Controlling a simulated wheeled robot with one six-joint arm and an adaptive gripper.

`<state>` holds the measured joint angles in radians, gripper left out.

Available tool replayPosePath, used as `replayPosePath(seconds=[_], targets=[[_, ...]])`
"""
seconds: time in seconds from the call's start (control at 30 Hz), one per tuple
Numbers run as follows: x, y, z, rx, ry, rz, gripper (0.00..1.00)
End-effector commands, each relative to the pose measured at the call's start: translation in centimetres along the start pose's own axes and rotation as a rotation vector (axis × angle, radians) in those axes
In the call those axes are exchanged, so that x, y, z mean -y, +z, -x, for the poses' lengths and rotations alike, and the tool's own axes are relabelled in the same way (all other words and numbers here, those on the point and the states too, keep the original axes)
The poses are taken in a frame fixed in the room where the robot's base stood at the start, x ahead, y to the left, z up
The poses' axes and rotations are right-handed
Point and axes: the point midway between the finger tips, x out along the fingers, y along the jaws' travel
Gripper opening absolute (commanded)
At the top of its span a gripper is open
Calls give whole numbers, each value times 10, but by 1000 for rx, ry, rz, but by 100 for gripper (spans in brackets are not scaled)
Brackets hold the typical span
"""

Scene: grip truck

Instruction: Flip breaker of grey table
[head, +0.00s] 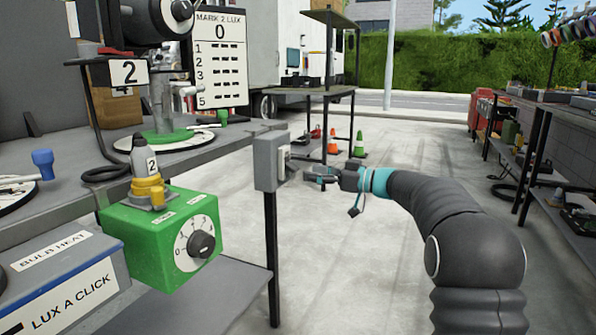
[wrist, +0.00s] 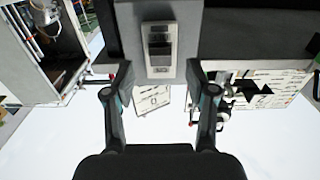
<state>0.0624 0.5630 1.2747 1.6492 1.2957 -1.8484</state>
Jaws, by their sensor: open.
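The breaker (head: 272,162) is a grey box on the front corner post of the grey table (head: 232,140), with a light switch plate facing right toward my arm. In the wrist view the breaker plate (wrist: 160,68) is upright at the top centre, with a dark switch (wrist: 160,45) in it. My gripper (head: 312,174) is just right of the breaker in the head view and points at it. In the wrist view my gripper (wrist: 153,80) is open and empty, its two fingers spread left and right of the plate. I cannot tell the switch's position for sure.
A green box with a dial (head: 165,245) stands left of the breaker. A scoreboard (head: 219,60) reading 0 stands behind. Traffic cones (head: 359,145) sit on the ground beyond. Shelves (head: 565,120) line the right side. The floor between is clear.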

Motion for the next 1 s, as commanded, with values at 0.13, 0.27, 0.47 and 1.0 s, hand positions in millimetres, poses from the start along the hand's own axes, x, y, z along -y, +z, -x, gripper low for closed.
replayPosePath(seconds=[0.13,0.27,0.47,1.0], targets=[[1,0,-26,1,-2,0,56],[0,0,-42,1,-1,1,56],[0,0,-53,1,0,1,56],[0,0,-53,1,1,0,0]])
